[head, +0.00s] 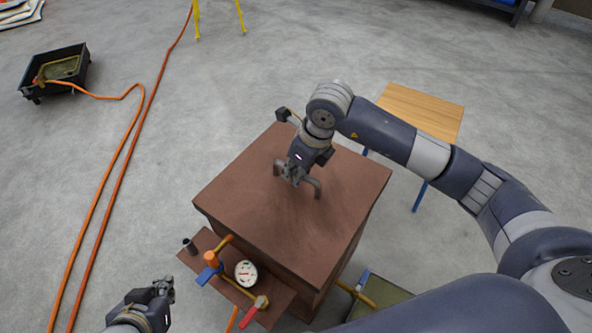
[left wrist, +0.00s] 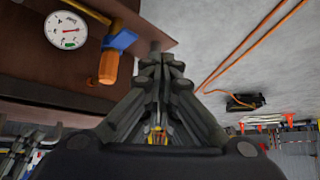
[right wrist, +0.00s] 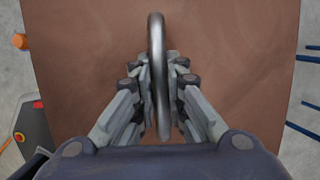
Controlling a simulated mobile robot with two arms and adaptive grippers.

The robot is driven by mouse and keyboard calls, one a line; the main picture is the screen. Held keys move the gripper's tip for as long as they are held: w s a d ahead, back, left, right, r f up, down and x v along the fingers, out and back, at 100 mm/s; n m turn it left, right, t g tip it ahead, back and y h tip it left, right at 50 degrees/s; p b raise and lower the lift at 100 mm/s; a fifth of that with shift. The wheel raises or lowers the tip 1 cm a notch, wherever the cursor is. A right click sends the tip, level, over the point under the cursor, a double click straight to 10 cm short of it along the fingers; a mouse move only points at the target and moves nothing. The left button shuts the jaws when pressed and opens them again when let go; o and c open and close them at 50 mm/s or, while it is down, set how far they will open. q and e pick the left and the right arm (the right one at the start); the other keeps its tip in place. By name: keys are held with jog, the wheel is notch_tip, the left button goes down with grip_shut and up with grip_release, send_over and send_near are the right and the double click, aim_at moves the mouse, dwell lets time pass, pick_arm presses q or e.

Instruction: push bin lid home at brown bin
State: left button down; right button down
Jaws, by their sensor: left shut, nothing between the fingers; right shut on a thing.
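The brown bin (head: 335,265) stands in the middle of the head view, with its flat brown lid (head: 250,190) on top. Whether a gap remains under the lid cannot be told. My right gripper (head: 296,178) points down over the lid and is shut on the grey lid handle (head: 317,188). In the right wrist view the curved metal handle (right wrist: 156,50) runs between my right fingertips (right wrist: 163,75), over the brown lid (right wrist: 80,50). My left gripper (head: 168,288) is shut and empty, left of the bin and apart from it; its closed fingers show in the left wrist view (left wrist: 160,60).
A brown shelf at the bin's near side carries a white gauge (head: 246,273), an orange-and-blue valve (head: 211,262) and a red-handled lever (head: 250,315). A wooden-topped table (head: 425,108) stands behind right. A black tray (head: 55,70) and orange hoses (head: 125,150) lie left.

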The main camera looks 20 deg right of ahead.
pick_arm(q)
jog(key=shift+w+d+r+t, duration=0.25)
jog(key=shift+w+r+t, duration=0.25)
jog(key=shift+w, duration=0.35)
pick_arm(e)
jog(key=shift+w, duration=0.1)
dwell(0.4)
jog(key=c, duration=1.5)
grip_release()
jog(key=shift+c, duration=0.2)
pick_arm(q)
jog(key=shift+s, duration=0.1)
pick_arm(e)
jog(key=shift+f, duration=0.1)
